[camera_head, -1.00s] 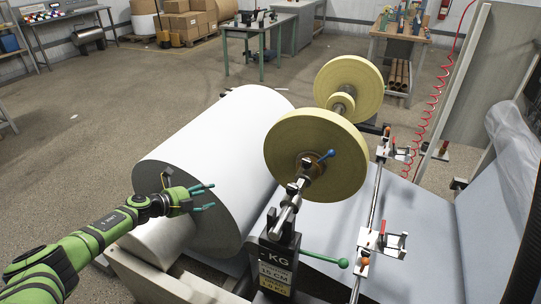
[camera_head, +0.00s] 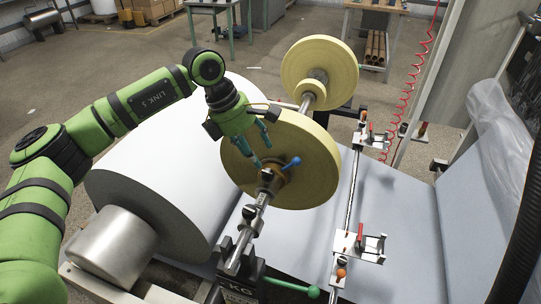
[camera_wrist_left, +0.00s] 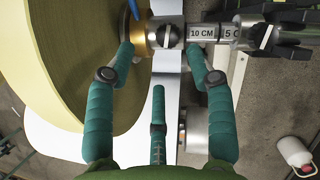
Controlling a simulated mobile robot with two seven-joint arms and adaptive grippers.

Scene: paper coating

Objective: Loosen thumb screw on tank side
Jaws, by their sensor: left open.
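My left gripper (camera_head: 258,152) hangs over the near yellow roll (camera_head: 310,165), beside its hub, with its teal fingers pointing down. In the left wrist view the gripper (camera_wrist_left: 160,55) is open and empty, fingers spread. A second black thumb screw (camera_wrist_left: 262,36) sits farther right along the shaft. My right gripper is not in view.
A blue-knobbed lever (camera_head: 291,162) sticks out by the hub. The shaft (camera_head: 252,215) carries length labels. A large white paper roll (camera_head: 165,185) lies left, a second yellow roll (camera_head: 320,72) behind. A green-knobbed lever (camera_head: 312,291) stands at front.

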